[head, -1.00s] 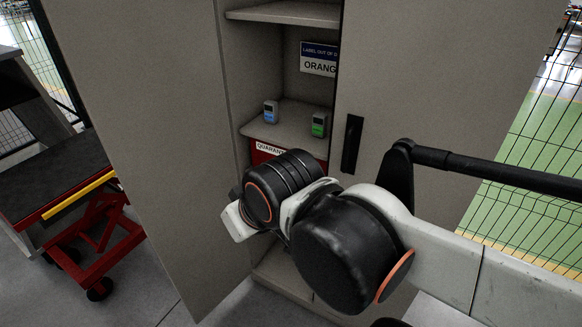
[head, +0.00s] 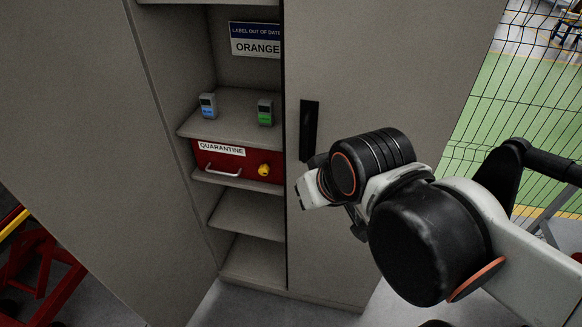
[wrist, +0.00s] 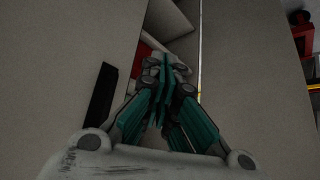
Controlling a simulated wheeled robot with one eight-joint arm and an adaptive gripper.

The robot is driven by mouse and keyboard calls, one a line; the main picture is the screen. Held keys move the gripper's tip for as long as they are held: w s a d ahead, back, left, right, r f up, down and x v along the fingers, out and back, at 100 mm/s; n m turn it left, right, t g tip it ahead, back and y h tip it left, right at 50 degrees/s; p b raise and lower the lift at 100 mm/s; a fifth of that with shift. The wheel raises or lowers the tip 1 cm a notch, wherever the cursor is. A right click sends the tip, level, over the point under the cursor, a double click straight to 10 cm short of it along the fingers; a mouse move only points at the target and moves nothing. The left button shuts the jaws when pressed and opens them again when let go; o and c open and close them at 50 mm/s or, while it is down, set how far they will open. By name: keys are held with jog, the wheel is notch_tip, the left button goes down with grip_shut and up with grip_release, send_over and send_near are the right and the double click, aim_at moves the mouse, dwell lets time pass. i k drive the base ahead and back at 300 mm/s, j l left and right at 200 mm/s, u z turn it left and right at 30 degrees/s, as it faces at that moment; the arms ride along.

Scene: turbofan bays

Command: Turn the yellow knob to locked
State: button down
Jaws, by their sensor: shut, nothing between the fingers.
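The yellow knob (head: 264,170) sits on the right side of the front of a red drawer box (head: 214,158) inside the cabinet. Its pointer position is too small to read. The box bears a QUARANTINE label and a pale handle (head: 223,172). My gripper (wrist: 163,95) shows in the wrist view with its teal fingers shut and empty. Part of the red box (wrist: 144,51) shows beyond the fingers there; the knob cannot be made out. In the head view my wrist is right of the knob, before the closed right door, and the fingertips are hidden.
The left cabinet door (head: 80,120) stands open. The closed right door (head: 385,80) has a black handle (head: 309,128). Two small devices, blue-screened (head: 208,105) and green-screened (head: 265,112), stand on the shelf above the red box. A red cart (head: 35,270) is at lower left.

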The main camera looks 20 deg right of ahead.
aim_at(264, 170)
jog(key=k, duration=1)
